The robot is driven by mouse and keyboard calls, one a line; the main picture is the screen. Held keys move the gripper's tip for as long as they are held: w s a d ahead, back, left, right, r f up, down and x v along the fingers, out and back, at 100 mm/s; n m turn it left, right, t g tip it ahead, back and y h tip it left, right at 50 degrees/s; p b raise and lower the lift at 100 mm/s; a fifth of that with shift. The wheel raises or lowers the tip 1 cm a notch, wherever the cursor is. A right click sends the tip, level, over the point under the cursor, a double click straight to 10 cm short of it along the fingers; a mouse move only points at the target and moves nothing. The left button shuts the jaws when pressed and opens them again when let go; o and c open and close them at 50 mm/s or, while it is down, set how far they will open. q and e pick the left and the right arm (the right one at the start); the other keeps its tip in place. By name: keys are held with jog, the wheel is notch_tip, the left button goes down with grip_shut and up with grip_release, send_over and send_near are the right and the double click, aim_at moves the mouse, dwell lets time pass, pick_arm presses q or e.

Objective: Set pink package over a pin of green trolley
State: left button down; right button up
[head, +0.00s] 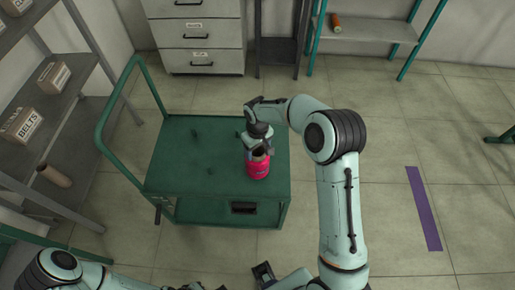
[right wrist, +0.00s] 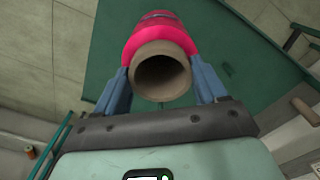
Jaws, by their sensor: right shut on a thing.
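The pink package (head: 258,169) is a bright pink wound body on a brown tube core. It shows over the right part of the green trolley (head: 180,185). My right gripper (head: 259,152) is shut on its core from above. In the right wrist view, both blue fingers press on the sides of the hollow core (right wrist: 162,75), with the pink body (right wrist: 158,30) beyond. Short dark green pins stand on the deck, one at the back (head: 194,133) and one near the middle (head: 210,170). Whether a pin is under the package is hidden.
The trolley's tall handle (head: 103,125) rises on its left. A shelf with boxes (head: 22,124) stands at the left, and a drawer cabinet (head: 203,35) at the back. An orange spool (head: 335,22) lies on a back shelf (head: 365,30).

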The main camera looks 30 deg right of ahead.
jog(key=shift+f+b, duration=0.65)
jog(key=shift+f, duration=0.5)
jog(key=o, duration=1.7)
notch_tip(320, 180, up, 14)
jog(key=shift+f+p, duration=0.25)
jog(key=shift+p, duration=0.2)
